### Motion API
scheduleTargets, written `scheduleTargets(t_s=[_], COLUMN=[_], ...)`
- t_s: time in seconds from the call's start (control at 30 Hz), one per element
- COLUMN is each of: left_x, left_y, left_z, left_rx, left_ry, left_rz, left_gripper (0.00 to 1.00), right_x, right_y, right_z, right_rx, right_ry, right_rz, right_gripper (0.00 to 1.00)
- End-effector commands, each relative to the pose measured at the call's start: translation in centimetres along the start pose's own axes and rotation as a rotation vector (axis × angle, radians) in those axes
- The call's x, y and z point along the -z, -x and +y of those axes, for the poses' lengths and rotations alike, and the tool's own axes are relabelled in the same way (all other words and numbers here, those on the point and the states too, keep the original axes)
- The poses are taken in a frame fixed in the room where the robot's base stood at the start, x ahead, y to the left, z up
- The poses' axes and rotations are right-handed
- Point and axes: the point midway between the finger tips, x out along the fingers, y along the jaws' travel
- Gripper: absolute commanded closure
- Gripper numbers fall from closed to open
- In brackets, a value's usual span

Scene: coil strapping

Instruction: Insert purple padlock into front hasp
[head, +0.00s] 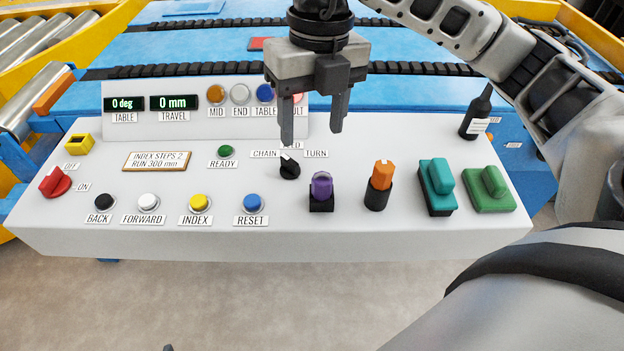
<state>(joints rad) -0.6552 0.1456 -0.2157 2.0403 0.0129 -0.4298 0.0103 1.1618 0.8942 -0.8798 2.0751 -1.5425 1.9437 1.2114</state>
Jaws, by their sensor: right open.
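The purple padlock (321,186) stands upright in a small black holder (321,205) on the grey-white control panel, right of the blue RESET button. My right gripper (312,135) points down above the panel, behind and above the padlock. Its two fingers are apart with nothing between them, and it does not touch the padlock. No part is clearly recognisable as the front hasp; a small yellow square block (79,145) with a dark opening stands beside the red ON/OFF switch (55,182) at the panel's left. My left gripper is not in view.
Right of the padlock stand an orange knob-like piece (382,175) in a black cup, a teal piece (438,180) and a green piece (489,187). A dark bottle (477,115) stands at the back right. A black selector (290,168) sits below the gripper. The panel's front strip is clear.

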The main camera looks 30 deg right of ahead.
Motion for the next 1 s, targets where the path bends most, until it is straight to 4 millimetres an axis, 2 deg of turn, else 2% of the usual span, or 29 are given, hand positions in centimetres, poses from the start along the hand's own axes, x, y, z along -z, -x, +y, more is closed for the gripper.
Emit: scheduleTargets(t_s=[0.03, 0.13, 0.37, 0.5, 0.63, 0.87, 1.0], left_x=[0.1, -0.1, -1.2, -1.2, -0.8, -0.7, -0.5], left_y=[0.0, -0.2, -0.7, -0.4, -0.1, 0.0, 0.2], left_z=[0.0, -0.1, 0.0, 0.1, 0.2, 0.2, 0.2], left_rx=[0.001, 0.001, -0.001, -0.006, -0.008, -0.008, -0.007], left_ry=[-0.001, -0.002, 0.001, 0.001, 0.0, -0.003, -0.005], left_rz=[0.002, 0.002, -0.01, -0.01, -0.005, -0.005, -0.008], left_gripper=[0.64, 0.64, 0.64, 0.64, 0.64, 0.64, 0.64], right_x=[-0.4, -0.7, -0.8, -1.0, -1.1, -1.2, -1.4], right_y=[0.7, 0.5, -4.3, -6.9, -8.6, -10.1, -12.2], right_z=[-1.0, -2.0, -2.4, -2.7, -2.9, -3.1, -3.5], right_rx=[0.045, 0.088, 0.089, 0.09, 0.089, 0.089, 0.089], right_ry=[-0.031, -0.062, -0.061, -0.062, -0.061, -0.061, -0.062], right_rz=[-0.029, -0.05, -0.044, -0.047, -0.048, -0.049, -0.045], right_gripper=[0.44, 0.44, 0.44, 0.44, 0.44, 0.44, 0.44])
